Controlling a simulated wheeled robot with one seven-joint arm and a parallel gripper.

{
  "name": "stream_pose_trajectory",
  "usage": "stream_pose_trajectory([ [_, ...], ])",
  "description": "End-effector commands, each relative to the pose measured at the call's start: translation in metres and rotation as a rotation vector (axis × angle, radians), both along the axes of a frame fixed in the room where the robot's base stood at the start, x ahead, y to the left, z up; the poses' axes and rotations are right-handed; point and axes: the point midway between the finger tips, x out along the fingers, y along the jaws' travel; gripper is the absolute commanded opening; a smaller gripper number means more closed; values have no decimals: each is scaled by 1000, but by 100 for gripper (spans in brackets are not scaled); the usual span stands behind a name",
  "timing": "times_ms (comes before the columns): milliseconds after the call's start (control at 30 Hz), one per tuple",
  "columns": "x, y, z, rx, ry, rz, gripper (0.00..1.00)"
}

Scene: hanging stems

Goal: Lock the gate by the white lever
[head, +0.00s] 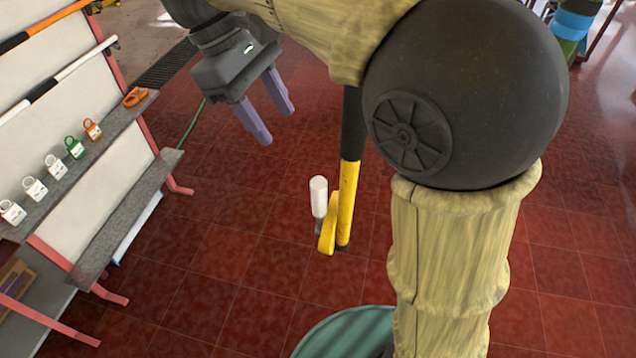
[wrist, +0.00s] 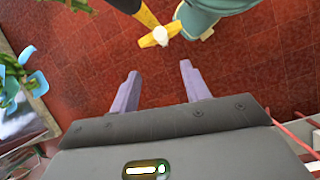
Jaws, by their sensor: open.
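The white lever (head: 318,196) is a short white cylinder standing upright beside a yellow piece (head: 328,226) at the low end of a black-and-yellow bar (head: 347,195). In the wrist view the white lever (wrist: 160,36) shows end-on over the yellow piece (wrist: 147,41), beyond my fingertips. My gripper (head: 276,126) has two purple fingers, spread apart with nothing between them. It is up and to the left of the lever in the head view, clear of it. In the wrist view my gripper (wrist: 160,70) points toward the lever. My arm hides the bar's upper end.
A rack at left has a grey shelf (head: 98,150) with several padlocks (head: 75,147) and rods above. A teal rounded object (head: 345,335) stands below the bar; teal parts (wrist: 200,18) also show in the wrist view. Red tiled floor (head: 215,250) is open between rack and bar.

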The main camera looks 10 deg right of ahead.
Motion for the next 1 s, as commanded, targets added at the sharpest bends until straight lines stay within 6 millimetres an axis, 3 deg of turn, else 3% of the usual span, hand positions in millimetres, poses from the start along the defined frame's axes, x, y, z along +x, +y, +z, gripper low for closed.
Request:
stream_pose_trajectory([
  [367,0,-4,-6,-1,1,-6,47],
  [1000,-12,-35,-84,-2,2,-3,47],
])
